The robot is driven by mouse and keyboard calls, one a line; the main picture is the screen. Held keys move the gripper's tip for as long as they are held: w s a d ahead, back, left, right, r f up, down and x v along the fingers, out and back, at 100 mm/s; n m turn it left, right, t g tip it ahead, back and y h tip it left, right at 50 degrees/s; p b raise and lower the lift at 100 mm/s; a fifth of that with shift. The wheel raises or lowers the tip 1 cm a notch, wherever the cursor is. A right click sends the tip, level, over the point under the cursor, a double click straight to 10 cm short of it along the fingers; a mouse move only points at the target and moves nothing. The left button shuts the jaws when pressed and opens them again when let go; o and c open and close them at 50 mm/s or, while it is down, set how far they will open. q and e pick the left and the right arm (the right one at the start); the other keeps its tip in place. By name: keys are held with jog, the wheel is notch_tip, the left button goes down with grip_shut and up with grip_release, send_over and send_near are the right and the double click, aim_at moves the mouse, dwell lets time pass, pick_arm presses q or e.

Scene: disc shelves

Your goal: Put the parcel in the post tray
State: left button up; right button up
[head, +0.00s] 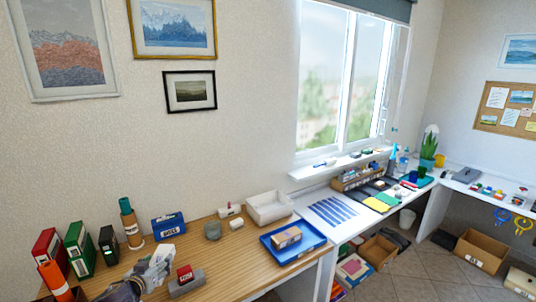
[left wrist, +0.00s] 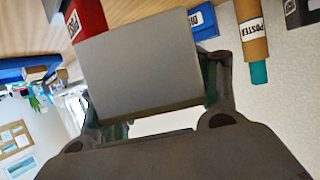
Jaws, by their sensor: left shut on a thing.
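My left gripper (head: 158,268) is over the wooden desk at the lower left, shut on a pale box (head: 164,252). In the left wrist view the box is a plain grey block (left wrist: 140,65) between the fingers, with no readable label on the side that shows. A blue tray (head: 306,256) lies farther right on the desk, with a brown labelled box (head: 287,237) in it. A white tray (head: 270,207) stands behind it. I cannot read which tray is for post, nor tell which box is the parcel. My right gripper is not in view.
Near the gripper are a red block on a grey base (head: 186,284), a blue labelled box (head: 168,227) and a brown poster tube (head: 131,223). Binders (head: 80,249) stand at the left. A grey pot (head: 212,231) stands between gripper and trays.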

pick_arm(q)
jog(key=shift+m+h, duration=0.4)
jog(key=d+r, duration=0.4)
jog(key=r, duration=0.1)
jog(key=shift+w+d+r, duration=0.1)
jog(key=shift+w+d, duration=0.05)
jog(key=s+d+r, duration=0.2)
jog(key=s+d, duration=0.2)
jog(key=d, duration=0.3)
jog(key=shift+s+d+f, duration=0.9)
jog(key=shift+s+f, duration=0.85)
jog(key=shift+s+d+f, duration=0.95)
jog(key=shift+s+f, duration=0.85)
jog(key=shift+s+d+f, duration=0.9)
jog(key=shift+s+f, duration=0.85)
jog(key=shift+d, duration=0.1)
jog(key=shift+w+d+r+m+h, duration=0.15)
jog(key=shift+w+r+m+h, duration=0.15)
jog(key=shift+w+r+h, duration=0.15)
